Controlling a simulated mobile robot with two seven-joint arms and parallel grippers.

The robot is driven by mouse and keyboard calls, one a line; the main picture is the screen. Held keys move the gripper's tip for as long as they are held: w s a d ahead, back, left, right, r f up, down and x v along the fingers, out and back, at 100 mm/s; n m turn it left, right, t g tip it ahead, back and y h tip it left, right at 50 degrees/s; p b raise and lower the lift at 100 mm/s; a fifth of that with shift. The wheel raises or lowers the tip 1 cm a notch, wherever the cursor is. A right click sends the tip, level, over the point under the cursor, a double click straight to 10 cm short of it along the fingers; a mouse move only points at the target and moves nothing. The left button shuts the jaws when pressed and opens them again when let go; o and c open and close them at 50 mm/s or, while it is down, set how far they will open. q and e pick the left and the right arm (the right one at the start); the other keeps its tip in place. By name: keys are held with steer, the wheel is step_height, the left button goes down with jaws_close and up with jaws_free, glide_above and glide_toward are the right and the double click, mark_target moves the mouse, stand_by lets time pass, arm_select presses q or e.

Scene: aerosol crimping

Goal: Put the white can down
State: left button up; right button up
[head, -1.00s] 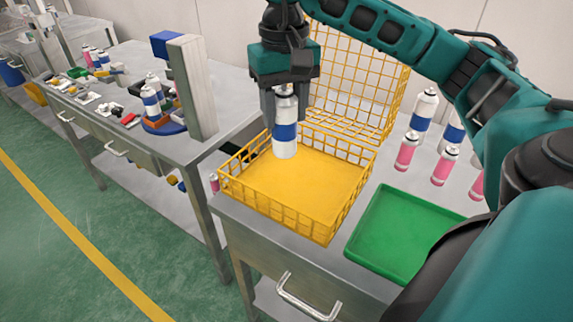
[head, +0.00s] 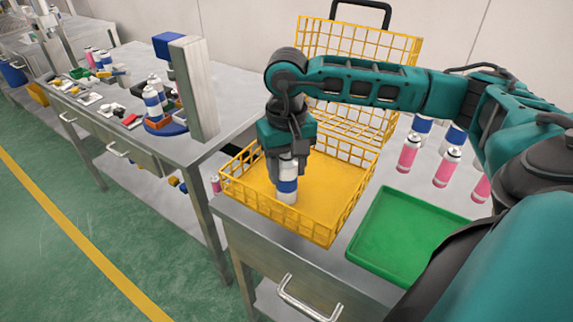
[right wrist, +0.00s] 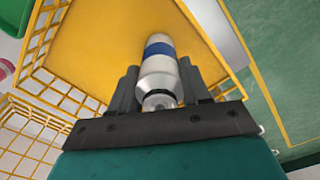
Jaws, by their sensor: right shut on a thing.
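The white can (head: 287,190) with a blue band is upright inside the yellow wire basket (head: 325,222). My right gripper (head: 286,172) is shut on its upper part from above. The can's base is at or very close to the basket floor; I cannot tell whether it touches. In the right wrist view the can (right wrist: 160,68) sits between the two fingers (right wrist: 158,92), with the yellow basket floor (right wrist: 95,45) behind it. My left gripper is not in view.
A green tray (head: 405,240) lies right of the basket. Several pink cans (head: 409,153) and blue-banded cans stand behind the tray. The basket's open lid (head: 360,45) rises at the back. Another bench (head: 150,160) with parts is at the left. The rest of the basket floor is clear.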

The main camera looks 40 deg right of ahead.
steer(key=shift+f, duration=0.15)
steer(key=o, duration=1.1)
steer(key=shift+o, duration=0.2)
step_height(320, 180, up, 12)
steer(key=shift+r, duration=0.25)
steer(key=shift+s+a+f, duration=0.1)
